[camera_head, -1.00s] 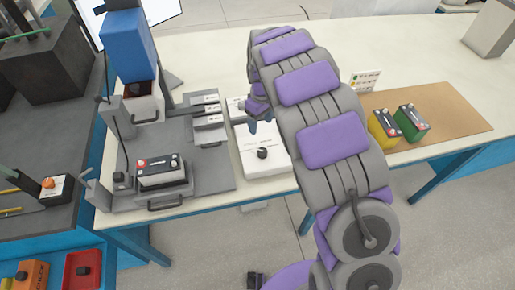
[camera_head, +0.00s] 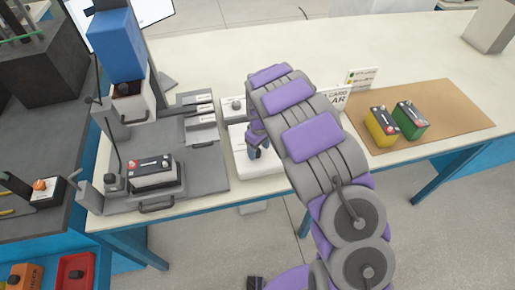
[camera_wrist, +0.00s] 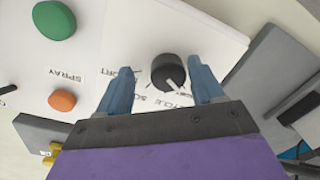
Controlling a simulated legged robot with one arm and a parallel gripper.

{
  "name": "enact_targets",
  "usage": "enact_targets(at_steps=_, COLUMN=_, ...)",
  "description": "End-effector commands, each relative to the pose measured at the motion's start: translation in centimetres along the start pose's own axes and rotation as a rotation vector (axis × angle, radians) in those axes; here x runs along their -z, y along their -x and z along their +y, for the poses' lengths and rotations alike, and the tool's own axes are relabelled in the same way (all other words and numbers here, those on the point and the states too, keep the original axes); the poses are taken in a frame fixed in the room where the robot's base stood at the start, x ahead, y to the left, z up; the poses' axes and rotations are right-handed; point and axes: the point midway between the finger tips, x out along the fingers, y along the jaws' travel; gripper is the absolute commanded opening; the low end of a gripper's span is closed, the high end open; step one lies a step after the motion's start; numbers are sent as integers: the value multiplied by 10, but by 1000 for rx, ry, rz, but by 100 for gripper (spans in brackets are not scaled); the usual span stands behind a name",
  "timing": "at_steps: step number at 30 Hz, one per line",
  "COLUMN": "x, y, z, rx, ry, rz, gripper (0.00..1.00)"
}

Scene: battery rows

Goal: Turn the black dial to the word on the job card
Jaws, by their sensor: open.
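The black dial (camera_wrist: 166,66) is round with a white pointer line towards its lower right and sits on a white panel (camera_wrist: 205,30). My gripper (camera_wrist: 160,64) is open, one blue finger to each side of the dial's near part; I cannot tell whether they touch it. Words are printed around the dial, partly hidden by the fingers. In the head view my gripper (camera_head: 256,146) is over the white panel (camera_head: 240,174) and hides the dial. A white card (camera_head: 338,99) ending in "ARD" and "AR" is partly hidden by my arm.
A green knob (camera_wrist: 54,20) and an orange knob (camera_wrist: 62,100) are left of the dial. A grey fixture with a battery (camera_head: 152,172) stands left of the panel. Yellow (camera_head: 382,127) and green (camera_head: 410,120) batteries stand on a brown mat (camera_head: 450,105).

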Motion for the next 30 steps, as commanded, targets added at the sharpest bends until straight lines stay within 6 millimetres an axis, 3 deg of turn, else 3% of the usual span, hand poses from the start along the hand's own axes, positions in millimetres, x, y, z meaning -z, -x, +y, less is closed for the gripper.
enact_targets(at_steps=6, x=5, y=-2, z=-4, rx=-5, ry=3, rz=-5, gripper=67)
enact_targets(at_steps=23, x=1, y=0, z=-2, rx=-1, ry=2, rz=-3, gripper=13)
enact_targets(at_steps=30, x=2, y=0, z=-2, rx=-3, ry=-3, rz=-4, gripper=11)
